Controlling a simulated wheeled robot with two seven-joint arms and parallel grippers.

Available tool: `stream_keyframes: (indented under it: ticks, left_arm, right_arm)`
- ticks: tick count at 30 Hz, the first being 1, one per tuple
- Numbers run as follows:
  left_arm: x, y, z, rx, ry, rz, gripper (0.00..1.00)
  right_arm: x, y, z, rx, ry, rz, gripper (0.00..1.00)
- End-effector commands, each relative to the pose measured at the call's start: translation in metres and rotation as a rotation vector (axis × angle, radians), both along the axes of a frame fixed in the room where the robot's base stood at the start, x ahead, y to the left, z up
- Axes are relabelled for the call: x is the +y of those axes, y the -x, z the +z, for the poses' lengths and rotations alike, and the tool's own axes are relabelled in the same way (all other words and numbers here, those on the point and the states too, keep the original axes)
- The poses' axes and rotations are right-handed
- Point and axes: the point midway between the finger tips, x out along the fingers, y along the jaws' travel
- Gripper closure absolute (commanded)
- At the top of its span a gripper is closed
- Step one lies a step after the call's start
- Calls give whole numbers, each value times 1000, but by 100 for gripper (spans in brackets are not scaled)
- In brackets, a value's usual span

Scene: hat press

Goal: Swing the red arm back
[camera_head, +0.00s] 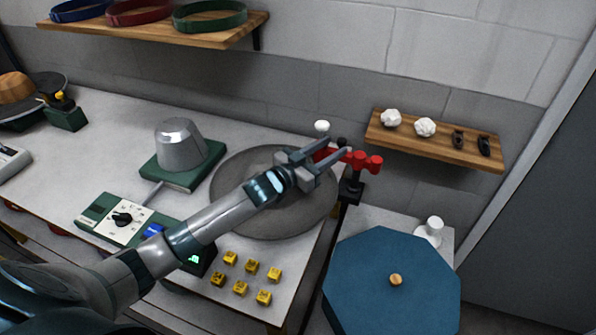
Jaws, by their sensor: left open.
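The red arm (366,161) stands on a black post at the right edge of the light worktable. Its right end shows red knobs, and its left part lies behind my gripper. My left gripper (335,150) reaches in from the lower left over a dark round plate (287,220). Its two fingers are apart and point at the red arm. I cannot tell whether they touch it. A white knob (321,127) shows just behind the fingers. My right gripper is not in view.
A metal hat form (180,146) on a green base and a control box (118,220) stand left on the table. Several yellow cubes (251,267) lie at the front. A blue octagonal lid (391,290) is at right. A wooden shelf (436,143) hangs behind.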

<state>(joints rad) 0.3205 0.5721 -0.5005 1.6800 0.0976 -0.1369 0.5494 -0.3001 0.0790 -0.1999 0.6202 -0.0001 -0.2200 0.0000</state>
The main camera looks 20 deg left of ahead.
Motion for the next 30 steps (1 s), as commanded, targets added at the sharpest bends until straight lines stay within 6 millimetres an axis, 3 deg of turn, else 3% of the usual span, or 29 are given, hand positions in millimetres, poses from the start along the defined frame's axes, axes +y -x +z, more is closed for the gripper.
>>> stream_keyframes:
  ticks: [15, 21, 30]
  left_arm:
    - [38, 90, -2, 0, -1, -3, 60]
    - [45, 107, -1, 0, 0, -2, 60]
    - [47, 112, 1, -1, 0, -2, 60]
  right_arm:
    - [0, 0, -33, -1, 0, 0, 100]
    - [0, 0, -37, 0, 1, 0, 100]
    - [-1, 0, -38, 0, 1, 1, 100]
